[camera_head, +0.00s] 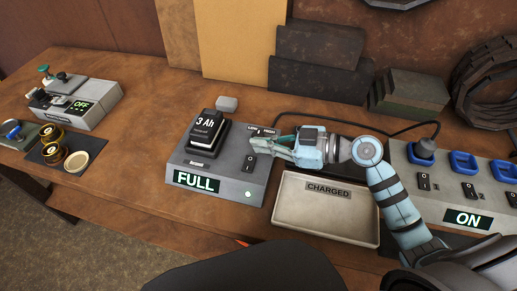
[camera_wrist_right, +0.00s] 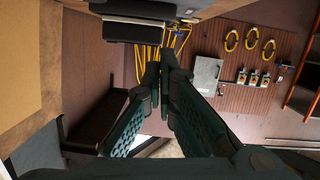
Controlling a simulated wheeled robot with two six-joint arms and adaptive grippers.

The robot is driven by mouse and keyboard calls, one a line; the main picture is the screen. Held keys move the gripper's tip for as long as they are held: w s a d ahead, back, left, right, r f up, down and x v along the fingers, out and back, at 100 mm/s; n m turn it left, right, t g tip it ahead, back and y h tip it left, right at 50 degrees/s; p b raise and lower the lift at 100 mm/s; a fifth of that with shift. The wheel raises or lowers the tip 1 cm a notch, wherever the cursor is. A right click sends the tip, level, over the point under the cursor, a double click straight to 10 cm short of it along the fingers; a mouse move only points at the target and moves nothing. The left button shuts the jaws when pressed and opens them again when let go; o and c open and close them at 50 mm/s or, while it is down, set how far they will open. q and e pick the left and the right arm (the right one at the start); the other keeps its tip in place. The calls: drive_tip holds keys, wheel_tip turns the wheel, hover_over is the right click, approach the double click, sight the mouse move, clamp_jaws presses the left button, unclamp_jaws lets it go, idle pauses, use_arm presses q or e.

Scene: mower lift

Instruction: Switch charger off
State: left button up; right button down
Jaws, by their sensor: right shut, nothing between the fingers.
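The grey charger (camera_head: 226,181) stands on the wooden bench in the head view. Its front display (camera_head: 196,181) reads FULL and a green light (camera_head: 248,194) is lit beside it. A black 3 Ah battery (camera_head: 207,130) sits on top. A small black rocker switch (camera_head: 251,163) is on the charger's right side; its setting is too small to tell. My left gripper is out of view.
A tray (camera_head: 327,222) marked CHARGED lies right of the charger. A power strip (camera_head: 430,206) showing ON, with switches and a plugged black cable (camera_head: 380,133), stands at the right. A grey box (camera_head: 79,102) showing OFF and brass parts (camera_head: 53,148) are at the left.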

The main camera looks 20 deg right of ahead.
sight(249, 164)
drive_tip(key=f, duration=0.2)
drive_tip(key=w+a+f, duration=0.1)
drive_tip(key=shift+f, duration=0.25)
drive_tip(key=shift+d+f, duration=0.1)
drive_tip(key=shift+f, duration=0.35)
